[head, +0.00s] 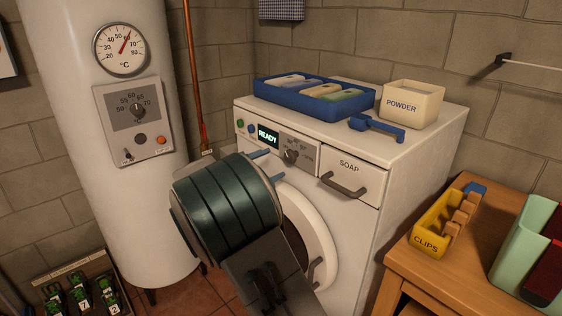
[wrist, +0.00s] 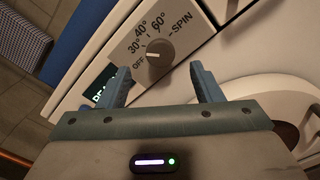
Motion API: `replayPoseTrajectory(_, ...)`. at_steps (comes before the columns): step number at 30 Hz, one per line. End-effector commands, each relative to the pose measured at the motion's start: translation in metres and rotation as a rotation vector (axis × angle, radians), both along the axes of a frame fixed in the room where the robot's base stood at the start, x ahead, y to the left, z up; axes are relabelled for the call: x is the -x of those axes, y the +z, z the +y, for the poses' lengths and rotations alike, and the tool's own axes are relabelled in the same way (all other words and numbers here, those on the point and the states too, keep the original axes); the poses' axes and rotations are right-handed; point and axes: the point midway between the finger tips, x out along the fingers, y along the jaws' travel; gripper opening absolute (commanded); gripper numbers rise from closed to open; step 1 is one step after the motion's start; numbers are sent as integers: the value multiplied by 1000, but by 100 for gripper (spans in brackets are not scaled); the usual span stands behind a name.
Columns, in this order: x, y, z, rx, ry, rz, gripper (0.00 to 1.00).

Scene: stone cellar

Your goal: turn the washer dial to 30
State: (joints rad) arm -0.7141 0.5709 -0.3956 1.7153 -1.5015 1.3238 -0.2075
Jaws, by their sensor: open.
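The washer dial (head: 291,156) is a round grey knob on the washer's front panel, right of a display reading READY. In the wrist view the dial (wrist: 160,55) is ringed by OFF, 30°, 40°, 60° and SPIN. A small pale mark on the knob appears to face OFF. My gripper (head: 269,165) is in front of the panel. In the wrist view its two blue fingers (wrist: 159,72) are open, spread to either side of the dial and apart from it, with nothing between them. The left finger partly covers the display.
On the washer's top stand a blue divided tray (head: 312,105), a POWDER box (head: 411,103) and a blue-handled brush or scoop (head: 376,129). The SOAP drawer (head: 352,177) is right of the dial, with a protruding handle. A white boiler (head: 75,205) stands left; a wooden table (head: 437,270) stands right.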

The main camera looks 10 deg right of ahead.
Motion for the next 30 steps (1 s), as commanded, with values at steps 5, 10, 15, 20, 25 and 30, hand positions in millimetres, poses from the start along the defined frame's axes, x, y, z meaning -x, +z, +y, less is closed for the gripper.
replayPoseTrajectory(5,21,0,37,0,3,0,59)
replayPoseTrajectory(10,34,0,60,-1,1,1,59)
replayPoseTrajectory(15,41,0,70,0,-1,1,59)
replayPoseTrajectory(20,42,0,72,1,-1,1,59)
replayPoseTrajectory(25,42,0,71,-2,-2,1,59)
replayPoseTrajectory(30,54,2,41,-102,-61,20,59)
